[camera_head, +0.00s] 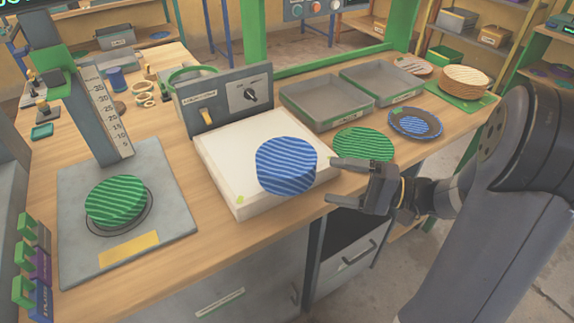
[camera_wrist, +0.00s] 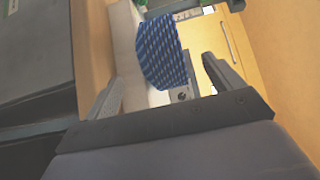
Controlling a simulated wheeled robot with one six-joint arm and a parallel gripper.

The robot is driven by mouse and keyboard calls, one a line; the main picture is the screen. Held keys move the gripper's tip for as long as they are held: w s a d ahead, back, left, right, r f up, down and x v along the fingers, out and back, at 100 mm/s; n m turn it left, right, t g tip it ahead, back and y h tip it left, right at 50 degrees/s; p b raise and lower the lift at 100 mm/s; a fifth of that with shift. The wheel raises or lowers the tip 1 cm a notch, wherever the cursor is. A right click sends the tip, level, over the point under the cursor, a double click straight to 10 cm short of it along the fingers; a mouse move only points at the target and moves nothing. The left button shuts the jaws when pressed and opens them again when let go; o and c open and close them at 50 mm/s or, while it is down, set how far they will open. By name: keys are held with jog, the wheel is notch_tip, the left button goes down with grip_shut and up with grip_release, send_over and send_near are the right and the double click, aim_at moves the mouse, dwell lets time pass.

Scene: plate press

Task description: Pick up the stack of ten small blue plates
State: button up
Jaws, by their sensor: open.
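A short stack of blue plates with pale wavy stripes (camera_head: 286,166) stands on a white block-like platform (camera_head: 225,165) in front of a grey panel with a knob. The single plates are too small to count. My gripper (camera_head: 332,180) is open and empty, just right of the stack, its two fingers pointing left towards it. In the wrist view the blue stack (camera_wrist: 162,52) shows ahead, between and beyond the open fingers (camera_wrist: 165,85), with a gap left. I cannot tell whether the fingers are level with it.
A green striped stack (camera_head: 116,202) sits on the grey scale-like base (camera_head: 165,210) at left. A green striped disc (camera_head: 364,144) and a dark dish with blue plates (camera_head: 415,123) lie behind my gripper. Grey trays (camera_head: 327,104) and a tan plate stack (camera_head: 465,80) stand farther back.

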aim_at(313, 178)
jog(key=shift+w+a+f+p, duration=0.1)
jog(key=shift+w+a+p, duration=0.1)
jog(key=shift+a, duration=0.75)
jog(key=shift+w+a+p, duration=0.1)
jog(key=shift+w+a, duration=0.15)
jog(key=shift+a, duration=0.75)
jog(key=shift+w+a+f+p, duration=0.1)
jog(key=shift+w+a, duration=0.1)
jog(key=shift+a, duration=0.75)
jog(key=shift+c, duration=0.6)
jog(key=c, duration=1)
